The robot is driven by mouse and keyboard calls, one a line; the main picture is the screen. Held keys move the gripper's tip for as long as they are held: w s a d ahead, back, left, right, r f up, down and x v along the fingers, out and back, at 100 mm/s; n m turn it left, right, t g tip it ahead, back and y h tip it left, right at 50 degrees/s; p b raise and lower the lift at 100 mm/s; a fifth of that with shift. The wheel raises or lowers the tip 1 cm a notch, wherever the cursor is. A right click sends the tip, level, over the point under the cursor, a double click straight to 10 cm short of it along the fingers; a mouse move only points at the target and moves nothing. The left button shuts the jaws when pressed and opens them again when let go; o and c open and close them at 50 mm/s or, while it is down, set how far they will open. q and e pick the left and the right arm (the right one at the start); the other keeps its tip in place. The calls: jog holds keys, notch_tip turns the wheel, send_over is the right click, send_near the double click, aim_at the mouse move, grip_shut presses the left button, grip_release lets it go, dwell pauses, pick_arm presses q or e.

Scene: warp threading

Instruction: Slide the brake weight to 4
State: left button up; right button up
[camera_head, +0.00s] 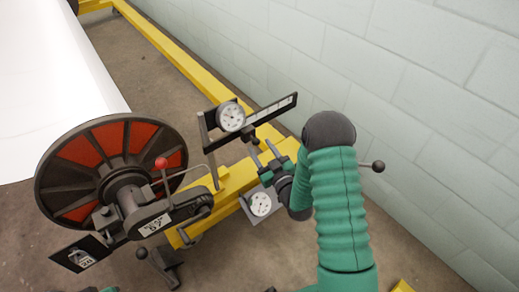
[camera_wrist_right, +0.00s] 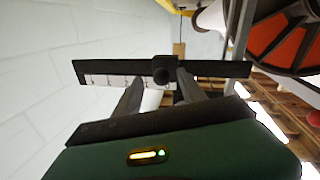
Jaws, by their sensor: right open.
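The brake weight (camera_head: 248,134) is a small dark block on a black lever bar (camera_head: 274,110) with a pale marked scale. The scale numbers are too small to read. My right gripper (camera_head: 264,151) is open, its fingertips just short of the weight. In the right wrist view its two fingers (camera_wrist_right: 159,82) stand one on each side of the weight; I cannot tell whether they touch it.
A second dial (camera_head: 261,204) sits below my right gripper. A large black and red disc (camera_head: 110,160) stands left, beside a red-knobbed lever (camera_head: 161,163). A block wall (camera_head: 420,80) runs close behind on the right.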

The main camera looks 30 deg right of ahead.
jog(key=shift+w+r, duration=0.1)
jog(key=shift+w, duration=0.7)
jog(key=shift+c, duration=0.3)
grip_shut()
dwell(0.5)
